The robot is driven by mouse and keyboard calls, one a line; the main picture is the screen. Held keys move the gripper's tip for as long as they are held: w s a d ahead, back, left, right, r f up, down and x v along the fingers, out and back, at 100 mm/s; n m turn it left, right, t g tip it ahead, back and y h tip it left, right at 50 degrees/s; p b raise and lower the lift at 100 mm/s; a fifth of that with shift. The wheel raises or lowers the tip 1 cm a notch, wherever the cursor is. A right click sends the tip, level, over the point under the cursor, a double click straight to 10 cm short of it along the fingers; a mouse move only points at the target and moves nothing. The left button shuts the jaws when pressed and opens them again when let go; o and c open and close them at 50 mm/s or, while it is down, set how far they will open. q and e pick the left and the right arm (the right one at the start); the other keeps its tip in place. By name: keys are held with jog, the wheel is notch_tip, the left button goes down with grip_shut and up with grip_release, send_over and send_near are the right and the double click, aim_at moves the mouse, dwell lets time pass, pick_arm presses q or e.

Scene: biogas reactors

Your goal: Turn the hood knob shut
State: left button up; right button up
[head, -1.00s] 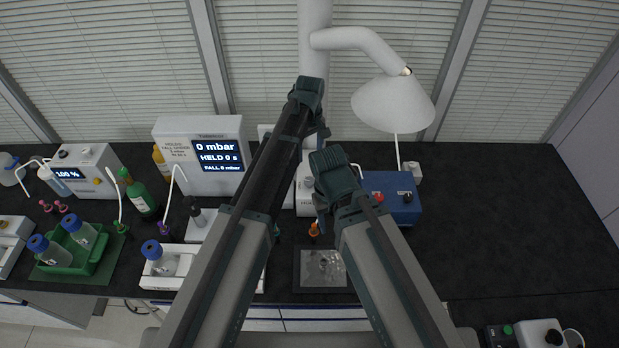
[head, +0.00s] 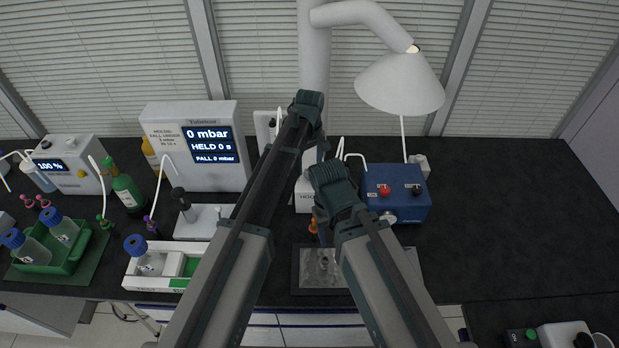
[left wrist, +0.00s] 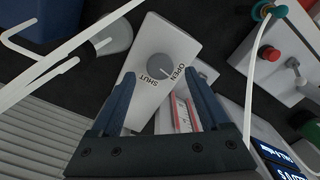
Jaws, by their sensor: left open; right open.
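In the left wrist view the hood knob (left wrist: 158,66) is a round grey knob on a white box (left wrist: 141,45) printed OPEN on one side and SHUT on the other. I cannot tell where its pointer stands. My left gripper (left wrist: 161,92) is open, its two dark blue fingers apart and pointing toward the box, with nothing between them. The knob lies ahead between the finger lines, apart from the fingers. In the head view the hood box (head: 303,197) is mostly hidden behind my arms. My right gripper (head: 321,222) hangs low in front of it, its fingers partly hidden.
A blue box (head: 398,207) with red and black knobs stands right of the hood box. A white pressure display unit (head: 160,130) stands left. A white lamp-like hood (head: 400,85) hangs above. A grey plate (head: 308,283) lies in front. The bench's right side is clear.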

aim_at(310, 173)
pick_arm(q)
jog(key=shift+f+b, duration=1.05)
jog(key=shift+f, duration=0.55)
pick_arm(e)
notch_tip(310, 173, down, 3)
jog(key=shift+f, duration=0.1)
pick_arm(q)
jog(key=shift+c, duration=0.2)
grip_shut()
